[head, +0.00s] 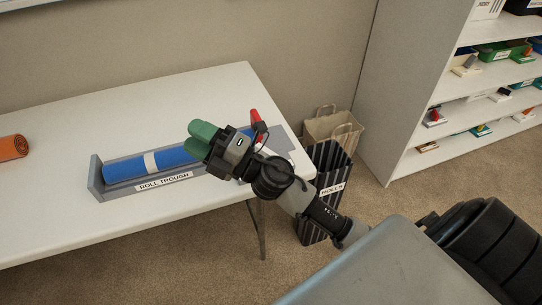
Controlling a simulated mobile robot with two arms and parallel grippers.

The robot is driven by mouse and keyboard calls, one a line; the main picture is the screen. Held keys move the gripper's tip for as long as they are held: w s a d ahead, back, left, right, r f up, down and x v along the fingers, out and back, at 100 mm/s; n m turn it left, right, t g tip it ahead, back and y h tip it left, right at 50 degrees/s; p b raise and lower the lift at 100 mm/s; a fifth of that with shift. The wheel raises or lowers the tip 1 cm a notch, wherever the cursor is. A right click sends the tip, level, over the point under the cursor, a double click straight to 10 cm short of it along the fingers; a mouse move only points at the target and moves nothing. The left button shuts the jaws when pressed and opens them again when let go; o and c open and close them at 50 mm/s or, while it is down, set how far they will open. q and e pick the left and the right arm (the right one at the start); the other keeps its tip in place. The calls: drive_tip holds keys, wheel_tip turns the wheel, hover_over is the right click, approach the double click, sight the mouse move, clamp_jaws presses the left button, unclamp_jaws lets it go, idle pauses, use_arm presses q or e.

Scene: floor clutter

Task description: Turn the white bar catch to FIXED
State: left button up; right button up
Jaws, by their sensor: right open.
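My right gripper (203,140) has green fingertips and is open, above the blue roll (135,168) on the white table. The blue roll lies in the grey trough (96,181) labelled ROLL TROUGH and has a white band around it. A red-tipped part (255,116) stands up just beyond my right wrist, at the trough's right end. My gripper and wrist cover much of that end. I cannot clearly make out the white bar catch or any FIXED marking. My left gripper is not in view.
An orange roll (12,148) lies at the table's left. A striped bin (318,200) labelled ROLLS and a brown paper bag (335,129) stand on the floor beside the table's right edge. A white shelf unit (410,163) with small items is at right. The table's front left is clear.

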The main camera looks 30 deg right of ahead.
drive_tip(key=a+f+n+g+y, duration=0.2)
drive_tip(key=a+n+g+y, duration=0.1)
drive_tip(key=n+g, duration=0.6)
drive_tip(key=n+g+h, duration=0.5)
drive_tip(key=g+h, duration=0.4)
drive_tip(key=h, duration=0.7)
hover_over(271, 153)
wheel_tip(271, 153, down, 7)
drive_tip(key=shift+r, duration=0.1)
wheel_tip(271, 153, down, 11)
drive_tip(key=shift+r, duration=0.2)
drive_tip(key=shift+c, duration=0.4)
clamp_jaws()
